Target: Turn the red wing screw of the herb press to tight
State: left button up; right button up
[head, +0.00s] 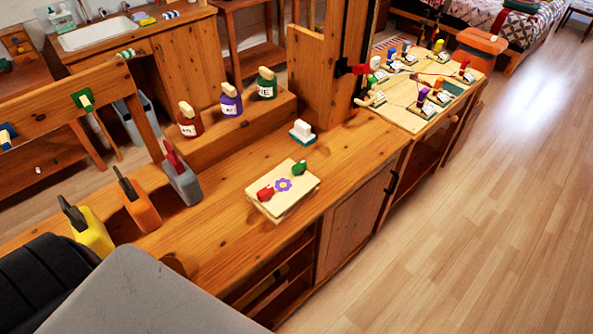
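The herb press (277,209) is a small pale wooden block lying flat on the wooden cabinet top. A purple flower (283,185) marks its upper face. The red wing screw (265,193) stands at its left corner, and a green wing screw (299,168) stands at the far right corner. I cannot tell from here how tight the red screw is. Neither of my grippers shows in the head view, and nothing touches the press.
Yellow (93,232), orange (141,209) and grey (182,181) holders with handled tools stand left of the press. Bottles (231,102) line a raised ledge behind it. A white-topped green block (302,132) sits beyond. Bare wood lies right of the press.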

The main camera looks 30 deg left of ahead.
aim_at(265, 195)
jog(key=u, duration=1.15)
